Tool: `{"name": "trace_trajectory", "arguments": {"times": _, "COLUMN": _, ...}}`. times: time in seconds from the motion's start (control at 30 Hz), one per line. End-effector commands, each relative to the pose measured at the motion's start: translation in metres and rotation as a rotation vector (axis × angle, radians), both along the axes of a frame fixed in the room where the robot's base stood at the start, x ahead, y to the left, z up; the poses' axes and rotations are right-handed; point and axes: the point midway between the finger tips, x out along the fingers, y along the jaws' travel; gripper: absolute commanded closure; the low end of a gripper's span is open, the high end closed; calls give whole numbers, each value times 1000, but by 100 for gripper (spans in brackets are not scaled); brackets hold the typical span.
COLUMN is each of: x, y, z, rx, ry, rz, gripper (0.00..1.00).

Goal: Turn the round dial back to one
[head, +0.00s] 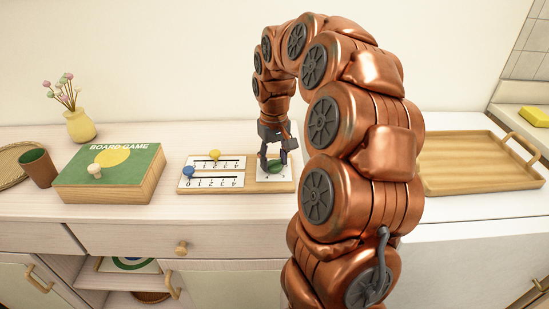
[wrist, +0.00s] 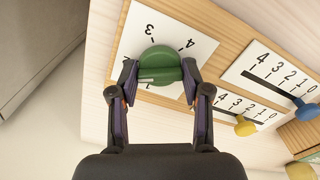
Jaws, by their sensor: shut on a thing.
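The round green dial (head: 275,166) sits on a white numbered card at the right end of a wooden board (head: 241,184) on the sideboard. In the wrist view the dial (wrist: 160,66) shows a raised grip bar across its face. The numbers 3 and 4 are readable on the card (wrist: 197,48); the marks below the dial are partly hidden. My gripper (wrist: 160,75) comes down from above with its two fingers on opposite sides of the dial, shut on it. I cannot tell which number the dial points to.
On the same board are two slider scales with a blue knob (head: 189,172) and a yellow knob (head: 215,155). A board game box (head: 110,186) stands left, with a cup (head: 38,168) and a flower vase (head: 80,127). A wooden tray (head: 470,180) lies right.

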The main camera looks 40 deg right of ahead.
Motion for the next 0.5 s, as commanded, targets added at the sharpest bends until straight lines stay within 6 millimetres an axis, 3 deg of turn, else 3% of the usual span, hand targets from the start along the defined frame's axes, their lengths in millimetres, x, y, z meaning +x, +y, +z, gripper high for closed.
{"name": "trace_trajectory", "arguments": {"times": 0.5, "x": -2, "y": 2, "z": -1, "rx": 8, "ry": 7, "rz": 492, "gripper": 87}}
